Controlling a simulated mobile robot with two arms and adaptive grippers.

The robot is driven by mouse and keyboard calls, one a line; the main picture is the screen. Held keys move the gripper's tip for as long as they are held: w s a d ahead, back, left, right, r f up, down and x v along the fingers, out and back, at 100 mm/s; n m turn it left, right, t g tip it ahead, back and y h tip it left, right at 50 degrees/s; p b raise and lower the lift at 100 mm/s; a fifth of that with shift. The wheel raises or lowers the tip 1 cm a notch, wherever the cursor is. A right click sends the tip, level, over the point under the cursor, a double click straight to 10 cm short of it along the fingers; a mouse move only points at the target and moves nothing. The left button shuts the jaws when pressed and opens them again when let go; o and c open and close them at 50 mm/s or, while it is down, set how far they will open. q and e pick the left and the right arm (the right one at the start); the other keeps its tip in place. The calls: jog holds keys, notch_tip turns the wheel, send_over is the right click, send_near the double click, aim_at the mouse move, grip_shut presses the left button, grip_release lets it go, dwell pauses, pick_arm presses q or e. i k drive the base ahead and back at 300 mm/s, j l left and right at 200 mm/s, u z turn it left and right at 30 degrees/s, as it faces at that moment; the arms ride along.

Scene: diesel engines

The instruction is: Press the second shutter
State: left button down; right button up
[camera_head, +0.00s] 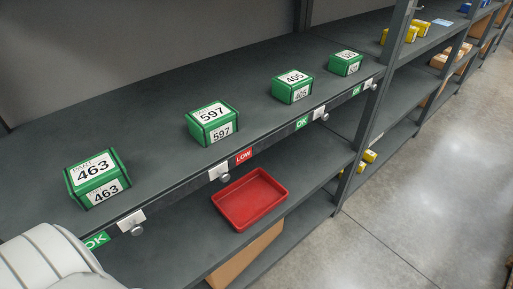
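Small white shutters with round grey knobs sit along the front edge of the upper shelf. Counting from the left, the first shutter (131,220) is below the 463 box. The second shutter (219,171) is below the 597 box, with its knob (225,178) under it and a red LOW sign (243,156) to its right. The third shutter (319,112) and the fourth shutter (368,83) are farther along. A green OK sign (95,240) is left of the first shutter. A white part of my own body shows at bottom left. Neither gripper is visible.
Green boxes marked 463 (97,178), 597 (212,123) and 405 (292,87), plus another green box (345,63), stand on the upper shelf (160,110). A red tray (250,200) lies on the shelf below. The concrete floor (430,170) at right is clear.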

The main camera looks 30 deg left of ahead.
aim_at(220, 171)
jog(key=u, duration=1.2)
jog(key=k, duration=0.5)
